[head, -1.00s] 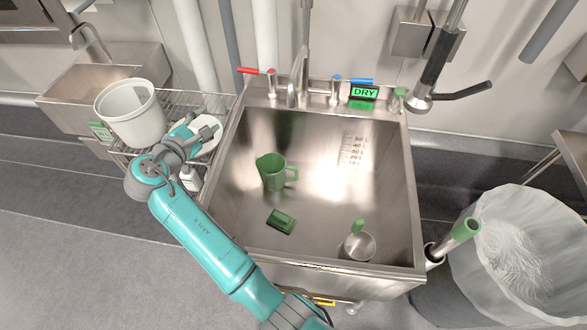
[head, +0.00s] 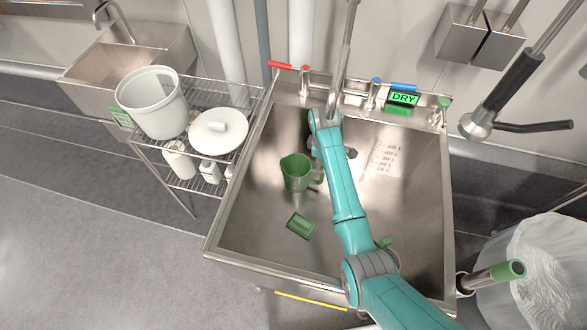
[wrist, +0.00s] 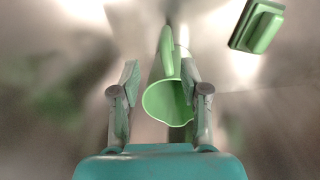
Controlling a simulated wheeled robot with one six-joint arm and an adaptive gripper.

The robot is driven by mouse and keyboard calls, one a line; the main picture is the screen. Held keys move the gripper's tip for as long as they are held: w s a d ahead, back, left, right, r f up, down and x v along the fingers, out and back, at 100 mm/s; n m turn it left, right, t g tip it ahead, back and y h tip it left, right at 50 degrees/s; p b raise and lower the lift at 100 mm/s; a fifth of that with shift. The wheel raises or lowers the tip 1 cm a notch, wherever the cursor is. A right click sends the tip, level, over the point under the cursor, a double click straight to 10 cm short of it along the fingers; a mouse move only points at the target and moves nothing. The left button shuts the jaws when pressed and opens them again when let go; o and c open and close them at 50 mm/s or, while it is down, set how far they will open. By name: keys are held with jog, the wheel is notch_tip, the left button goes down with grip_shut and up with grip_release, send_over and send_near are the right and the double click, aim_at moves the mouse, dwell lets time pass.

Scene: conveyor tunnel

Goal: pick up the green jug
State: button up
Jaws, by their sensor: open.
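My gripper (wrist: 160,72) is open, with a grey finger on either side of the jug and visible gaps. In the head view my gripper (head: 318,160) is beside the jug's handle side, partly hidden by my arm. I cannot tell how far the fingertips are from the handle.
A green scrubber (head: 301,225) lies in the sink in front of the jug. A green-handled item (head: 385,241) is mostly hidden by my arm. The sink's rim (head: 235,185) surrounds them. A wire rack with a white bucket (head: 152,102) stands left; a bagged bin (head: 540,265) stands right.

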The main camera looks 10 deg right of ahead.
aim_at(321, 182)
jog(key=shift+s+d+f+g+y, duration=0.3)
jog(key=shift+d+f+y, duration=0.15)
jog(key=shift+f, duration=0.1)
notch_tip(321, 182, down, 11)
jog(key=shift+r, duration=0.15)
grip_shut()
